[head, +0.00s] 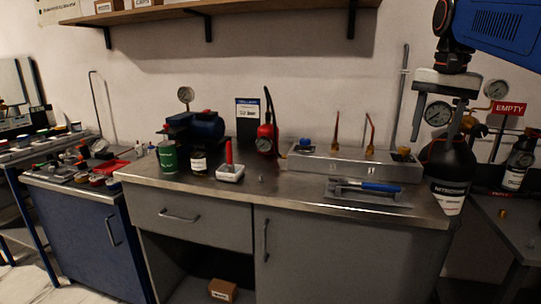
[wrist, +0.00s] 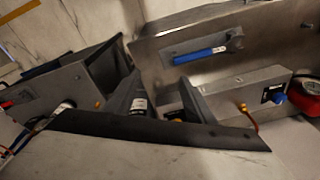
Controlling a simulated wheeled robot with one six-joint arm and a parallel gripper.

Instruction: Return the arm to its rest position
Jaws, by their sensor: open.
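My gripper (head: 434,136) hangs from my blue arm at the upper right of the head view, fingers pointing down. Its fingers are apart with nothing held. It overlaps the dark nitrogen cylinder (head: 447,168) and a gauge (head: 438,113) at the bench's right end; I cannot tell the distance between them. In the wrist view the two dark fingers (wrist: 160,98) stand apart, with part of a dark labelled bottle seen between them.
A shelf (head: 230,8) runs above. A side table with an "EMPTY" sign (head: 510,108) stands right.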

